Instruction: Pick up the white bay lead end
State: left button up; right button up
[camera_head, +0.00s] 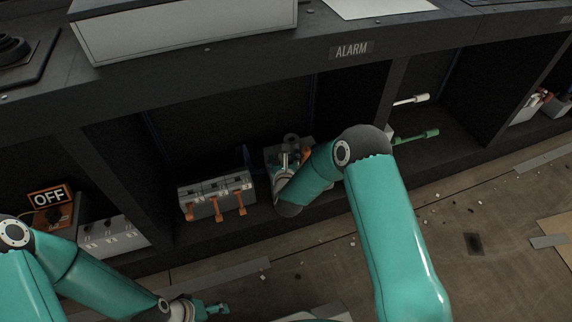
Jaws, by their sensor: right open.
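A white lead end (411,100) sticks out in the right-hand bay under the ALARM counter, above a green lead end (416,136). My right arm reaches into the middle bay, and its gripper (292,157) is by a grey box-like unit (304,144), left of the white lead end and apart from it. The right gripper is open, though its fingers are small and partly hidden by my own wrist. My left gripper (212,309) is low at the bottom edge, in front of the console; its finger opening is unclear.
A grey breaker unit (216,192) with orange levers stands left of my right gripper. An OFF switch box (55,212) and a pale switch unit (112,237) are at left. Dark dividers separate the bays. The floor holds small debris.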

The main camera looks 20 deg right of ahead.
grip_shut()
jog(key=shift+r, duration=0.1)
